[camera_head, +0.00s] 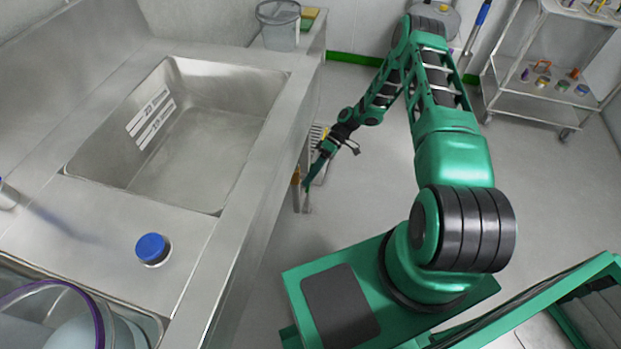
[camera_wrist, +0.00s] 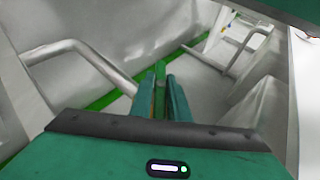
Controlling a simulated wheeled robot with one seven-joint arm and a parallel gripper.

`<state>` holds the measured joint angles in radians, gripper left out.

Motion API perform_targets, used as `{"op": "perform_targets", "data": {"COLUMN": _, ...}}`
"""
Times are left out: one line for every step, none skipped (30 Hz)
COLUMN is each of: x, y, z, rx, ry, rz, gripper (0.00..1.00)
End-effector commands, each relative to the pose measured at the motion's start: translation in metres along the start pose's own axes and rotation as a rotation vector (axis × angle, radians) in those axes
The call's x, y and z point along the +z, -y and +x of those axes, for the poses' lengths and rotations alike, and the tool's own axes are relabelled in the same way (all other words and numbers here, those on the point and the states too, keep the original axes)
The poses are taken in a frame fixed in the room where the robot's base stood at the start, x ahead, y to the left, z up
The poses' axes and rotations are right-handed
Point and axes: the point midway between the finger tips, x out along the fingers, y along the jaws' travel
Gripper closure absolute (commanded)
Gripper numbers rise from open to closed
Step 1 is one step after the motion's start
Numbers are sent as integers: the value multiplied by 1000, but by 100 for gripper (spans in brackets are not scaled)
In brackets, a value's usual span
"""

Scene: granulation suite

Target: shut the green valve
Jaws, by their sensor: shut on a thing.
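My gripper (camera_head: 311,178) points down beside the right side of the steel counter, low near its front face. In the wrist view, the two green fingers of my gripper (camera_wrist: 164,98) are close together on a narrow green piece, which looks like the handle of the green valve (camera_wrist: 160,74). Most of the handle is hidden between the fingers. In the head view I cannot pick the valve out clearly from the green fingers; the counter edge and my gripper cover that spot. The handle's exact angle cannot be told.
The steel sink (camera_head: 190,140) is set in the counter at left, with a blue-capped bottle (camera_head: 153,249) in front of it. A clear bucket (camera_head: 280,28) stands at the back. The grey floor between is open.

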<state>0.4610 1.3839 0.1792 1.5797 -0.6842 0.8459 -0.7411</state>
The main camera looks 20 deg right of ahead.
Motion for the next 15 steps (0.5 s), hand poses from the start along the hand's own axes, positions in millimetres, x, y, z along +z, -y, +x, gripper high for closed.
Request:
{"op": "perform_targets", "data": {"x": -1, "y": -3, "z": 0, "rx": -31, "ry": -8, "rz": 14, "gripper": 100}}
{"op": "perform_targets", "data": {"x": -1, "y": -4, "z": 1, "rx": -53, "ry": -8, "rz": 23, "gripper": 100}}
{"op": "perform_targets", "data": {"x": -1, "y": -4, "z": 1, "rx": -81, "ry": -8, "rz": 35, "gripper": 100}}
{"op": "perform_targets", "data": {"x": -1, "y": -3, "z": 1, "rx": -102, "ry": -8, "rz": 44, "gripper": 100}}
{"op": "perform_targets", "data": {"x": -1, "y": -3, "z": 1, "rx": -123, "ry": -8, "rz": 52, "gripper": 100}}
{"op": "perform_targets", "data": {"x": -1, "y": -3, "z": 1, "rx": -150, "ry": -9, "rz": 63, "gripper": 100}}
{"op": "perform_targets", "data": {"x": -1, "y": -3, "z": 1, "rx": -171, "ry": -9, "rz": 72, "gripper": 100}}
{"op": "perform_targets", "data": {"x": -1, "y": -3, "z": 1, "rx": -190, "ry": -9, "rz": 80, "gripper": 100}}
{"op": "perform_targets", "data": {"x": -1, "y": -3, "z": 1, "rx": -217, "ry": -10, "rz": 92, "gripper": 100}}
{"op": "perform_targets", "data": {"x": -1, "y": -3, "z": 1, "rx": -237, "ry": -10, "rz": 99, "gripper": 100}}
{"op": "perform_targets", "data": {"x": -1, "y": -3, "z": 1, "rx": -257, "ry": -11, "rz": 108, "gripper": 100}}
{"op": "perform_targets", "data": {"x": -1, "y": -3, "z": 1, "rx": -283, "ry": -11, "rz": 119, "gripper": 100}}
{"op": "perform_targets", "data": {"x": -2, "y": -4, "z": 1, "rx": -301, "ry": -11, "rz": 127, "gripper": 100}}
{"op": "perform_targets", "data": {"x": -2, "y": -3, "z": 1, "rx": -321, "ry": -12, "rz": 135, "gripper": 100}}
{"op": "perform_targets", "data": {"x": -2, "y": -4, "z": 1, "rx": -345, "ry": -12, "rz": 146, "gripper": 100}}
